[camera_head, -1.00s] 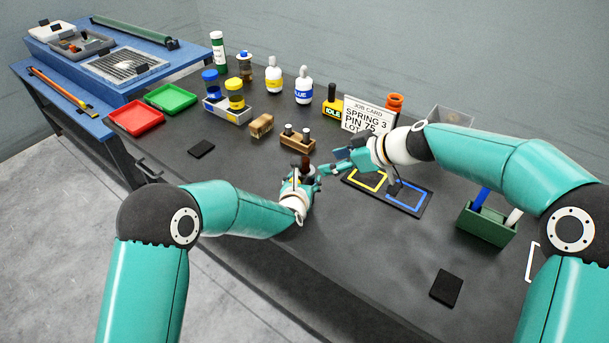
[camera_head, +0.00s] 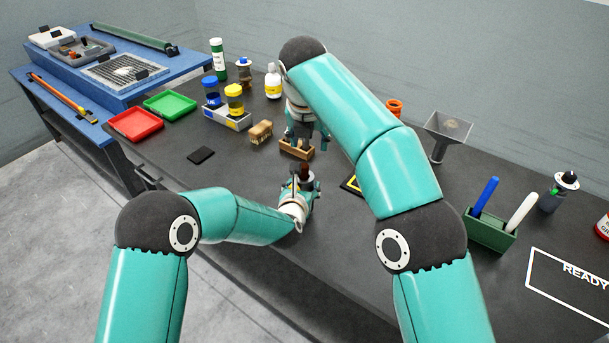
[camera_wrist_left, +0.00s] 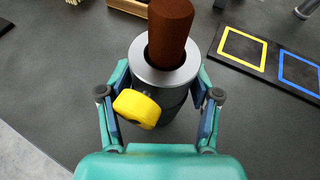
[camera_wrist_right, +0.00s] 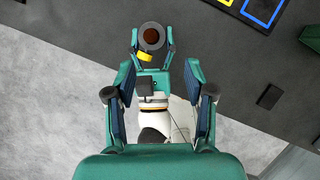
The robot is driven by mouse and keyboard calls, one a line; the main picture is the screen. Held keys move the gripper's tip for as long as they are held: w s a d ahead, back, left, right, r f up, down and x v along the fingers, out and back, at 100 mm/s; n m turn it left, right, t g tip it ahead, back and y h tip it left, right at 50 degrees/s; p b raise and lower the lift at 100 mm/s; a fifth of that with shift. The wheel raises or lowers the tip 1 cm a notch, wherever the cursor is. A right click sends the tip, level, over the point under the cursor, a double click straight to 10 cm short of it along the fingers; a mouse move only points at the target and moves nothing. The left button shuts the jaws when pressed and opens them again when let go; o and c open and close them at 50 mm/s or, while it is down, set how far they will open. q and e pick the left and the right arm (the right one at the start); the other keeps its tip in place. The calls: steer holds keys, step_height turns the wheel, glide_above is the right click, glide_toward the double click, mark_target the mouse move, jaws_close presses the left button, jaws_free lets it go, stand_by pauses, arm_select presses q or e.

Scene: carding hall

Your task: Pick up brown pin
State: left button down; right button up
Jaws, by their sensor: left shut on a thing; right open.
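The brown pin (camera_wrist_left: 170,30) stands upright in a grey cylindrical holder (camera_wrist_left: 140,72) with a yellow knob. Its rounded top shows in the head view (camera_head: 304,170) and end-on in the right wrist view (camera_wrist_right: 151,36). My left gripper (camera_head: 303,186) is shut on the holder, with one finger on each side; it is also in the left wrist view (camera_wrist_left: 158,100). My right gripper (camera_head: 305,142) is open, pointing down, beyond the pin and apart from it, by the wooden block.
The wooden block (camera_head: 288,150) is partly hidden by my right gripper. A brown brush-like block (camera_head: 261,132) and a bottle rack (camera_head: 236,122) stand left of it. A dark mat with coloured frames (camera_wrist_left: 262,58) lies right, mostly behind my right arm in the head view.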

mark_target(304, 167)
steer(key=x, duration=0.4)
steer(key=a+x, duration=0.1)
steer(key=x, duration=0.6)
steer(key=shift+s+a+f, duration=0.1)
steer(key=shift+a+f, duration=0.2)
steer(key=shift+f, duration=0.1)
jaws_close()
